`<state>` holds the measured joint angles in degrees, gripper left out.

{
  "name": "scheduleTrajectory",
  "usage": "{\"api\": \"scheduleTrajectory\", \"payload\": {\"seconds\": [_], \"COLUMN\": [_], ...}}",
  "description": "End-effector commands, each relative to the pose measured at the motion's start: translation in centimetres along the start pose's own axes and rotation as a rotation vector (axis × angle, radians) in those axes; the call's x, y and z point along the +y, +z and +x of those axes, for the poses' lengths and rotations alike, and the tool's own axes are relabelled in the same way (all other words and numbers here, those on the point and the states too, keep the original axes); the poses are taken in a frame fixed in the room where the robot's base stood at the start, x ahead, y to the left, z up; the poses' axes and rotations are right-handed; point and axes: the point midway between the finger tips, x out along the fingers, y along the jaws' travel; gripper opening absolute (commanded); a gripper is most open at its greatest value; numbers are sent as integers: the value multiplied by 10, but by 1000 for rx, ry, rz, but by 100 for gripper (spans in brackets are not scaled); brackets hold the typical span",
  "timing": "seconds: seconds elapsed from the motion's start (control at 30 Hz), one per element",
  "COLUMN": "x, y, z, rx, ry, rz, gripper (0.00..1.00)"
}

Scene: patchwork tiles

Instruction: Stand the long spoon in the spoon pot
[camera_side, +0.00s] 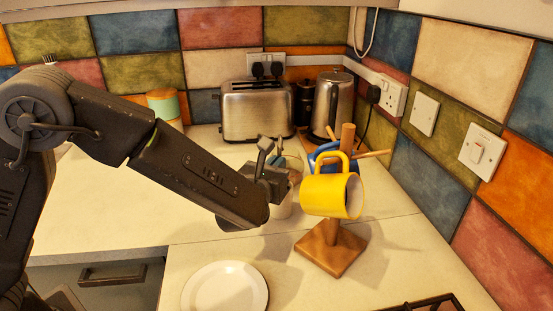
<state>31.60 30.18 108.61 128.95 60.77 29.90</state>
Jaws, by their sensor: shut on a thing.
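My gripper (280,172) is at the end of my dark arm, just left of the yellow mug. It is shut on what seems to be the long spoon, which is mostly hidden by the gripper and hard to make out. A pale pot (284,208), apparently the spoon pot, stands on the counter behind and below the gripper. My arm covers much of it. I cannot tell whether the spoon's end is inside the pot or only above it.
A yellow mug (324,196) and a blue mug (325,157) hang on a wooden mug tree (333,255) close right of the gripper. A white plate (225,289) lies in front. A toaster (257,112) and kettle (333,105) stand behind. The left counter is clear.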

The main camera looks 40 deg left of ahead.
Motion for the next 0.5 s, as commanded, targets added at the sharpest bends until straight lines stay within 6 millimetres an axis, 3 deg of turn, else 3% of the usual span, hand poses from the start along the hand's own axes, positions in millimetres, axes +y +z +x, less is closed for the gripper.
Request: {"api": "scheduleTrajectory", "payload": {"seconds": [0.43,0.5], "x": [0,0], "y": [-4,-4], "z": [0,0], "rx": [0,0], "ry": [0,0], "rz": [1,0], "gripper": [0,12]}}
